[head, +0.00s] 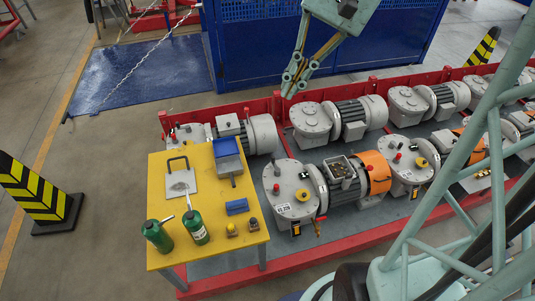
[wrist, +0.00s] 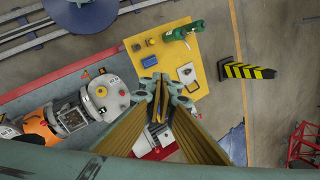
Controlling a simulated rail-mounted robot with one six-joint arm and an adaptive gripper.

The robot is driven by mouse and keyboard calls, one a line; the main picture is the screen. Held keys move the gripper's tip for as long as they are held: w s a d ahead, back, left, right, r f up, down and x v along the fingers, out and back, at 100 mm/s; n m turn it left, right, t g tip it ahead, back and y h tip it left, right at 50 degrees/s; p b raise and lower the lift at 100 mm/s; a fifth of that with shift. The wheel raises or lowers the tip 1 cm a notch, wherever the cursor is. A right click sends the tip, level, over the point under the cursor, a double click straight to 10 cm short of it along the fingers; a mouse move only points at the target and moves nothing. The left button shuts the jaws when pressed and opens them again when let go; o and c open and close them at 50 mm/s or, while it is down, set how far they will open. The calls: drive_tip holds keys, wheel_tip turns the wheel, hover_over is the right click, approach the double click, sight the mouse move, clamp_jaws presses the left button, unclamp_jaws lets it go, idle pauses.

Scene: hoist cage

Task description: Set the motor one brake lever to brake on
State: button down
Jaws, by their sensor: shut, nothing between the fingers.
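My gripper (head: 291,92) is shut and empty, pointing down above the back edge of the red-railed motor bed. In the wrist view its closed fingers (wrist: 160,90) are at the middle. The nearest motor with an orange end (head: 376,172) lies below and to the right of the gripper, well apart from it; it also shows in the wrist view (wrist: 40,130). A small orange-yellow lever (head: 316,228) sticks out at this motor's front lower side. I cannot tell whether it is the motor one brake lever, or its setting.
Several other motors fill the bed. Blue cage panels (head: 255,55) stand behind. A striped cone (head: 38,195) is at left.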

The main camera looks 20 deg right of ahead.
drive_tip(key=w+d+f+m+t+y, duration=0.1)
drive_tip(key=w+d+f+m+y, duration=0.2)
drive_tip(key=d+f, duration=0.4)
drive_tip(key=w+d+f+m+t+y, duration=0.1)
drive_tip(key=w+d+f+m, duration=0.2)
drive_tip(key=w+d+f, duration=0.45)
drive_tip(key=s+d+f+m+t+y+b, duration=0.1)
drive_tip(key=d+f+m+t, duration=0.15)
drive_tip(key=d+f, duration=0.5)
drive_tip(key=s+d+f+m+t, duration=0.1)
drive_tip(key=s+d+f+m, duration=0.3)
drive_tip(key=d, duration=0.7)
drive_tip(key=s+d+f+m+t+h, duration=0.2)
drive_tip(key=s+d+f, duration=0.3)
drive_tip(key=f, duration=0.7)
drive_tip(key=s+d+f+m+t+h, duration=0.2)
drive_tip(key=s+d+f+m, duration=0.3)
drive_tip(key=d+f, duration=0.4)
drive_tip(key=s+d+f+m+t+h+b, duration=0.1)
drive_tip(key=s+d+f+m+t, duration=0.3)
drive_tip(key=f, duration=1.1)
drive_tip(key=s+d+h, duration=0.1)
drive_tip(key=s+d, duration=0.2)
drive_tip(key=shift+s+d, duration=0.25)
drive_tip(key=shift+w+t, duration=0.15)
drive_tip(key=shift+t, duration=0.1)
